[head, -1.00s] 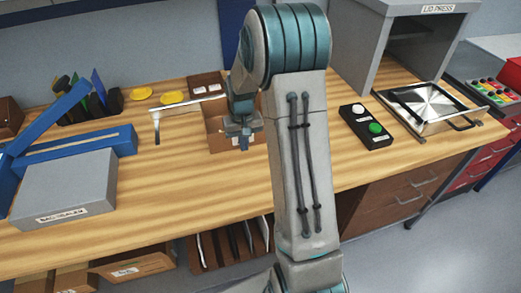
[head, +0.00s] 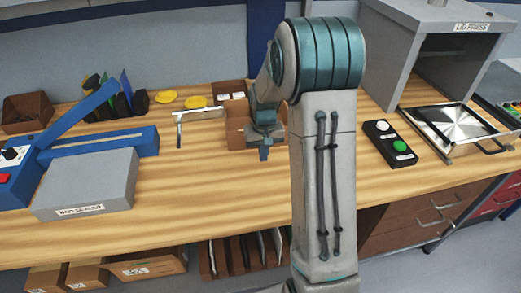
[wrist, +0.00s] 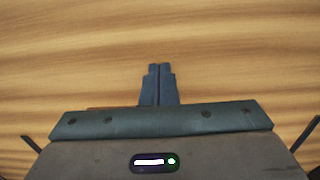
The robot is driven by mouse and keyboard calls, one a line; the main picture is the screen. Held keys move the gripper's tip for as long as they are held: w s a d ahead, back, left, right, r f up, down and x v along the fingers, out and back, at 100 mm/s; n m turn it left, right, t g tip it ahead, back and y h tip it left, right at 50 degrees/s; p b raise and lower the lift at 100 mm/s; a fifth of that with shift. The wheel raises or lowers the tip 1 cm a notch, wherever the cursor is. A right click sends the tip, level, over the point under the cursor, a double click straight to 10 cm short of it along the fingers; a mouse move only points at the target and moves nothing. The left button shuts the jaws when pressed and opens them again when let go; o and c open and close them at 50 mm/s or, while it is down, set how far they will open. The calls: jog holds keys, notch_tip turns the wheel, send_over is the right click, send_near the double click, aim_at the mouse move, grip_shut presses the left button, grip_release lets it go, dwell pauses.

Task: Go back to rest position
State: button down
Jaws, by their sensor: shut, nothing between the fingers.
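My gripper (head: 264,151) hangs at the end of my raised arm above the workbench (head: 215,195), in front of a brown open box (head: 237,116). The wrist view shows its two fingers (wrist: 159,70) closed together with nothing between them. Below the fingers only bare wood grain shows. My arm hides part of the bench behind it.
A bag sealer (head: 90,183) with a blue lever stands at the left. The lid press (head: 425,60) with its steel tray (head: 462,124) is at the right, beside a button box (head: 390,143). Yellow discs (head: 195,101) lie at the back. The front middle is clear.

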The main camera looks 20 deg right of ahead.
notch_tip(320, 180, up, 10)
jog(key=f, duration=0.1)
jog(key=s+a+r+t, duration=0.1)
jog(key=s+a+r, duration=0.1)
jog(key=s, duration=0.9)
jog(key=s+a+r+n+t, duration=0.1)
jog(key=s+a, duration=0.4)
jog(key=s, duration=0.6)
jog(key=shift+s+r+t, duration=0.15)
jog(key=shift+r+t, duration=0.25)
jog(key=shift+r, duration=0.45)
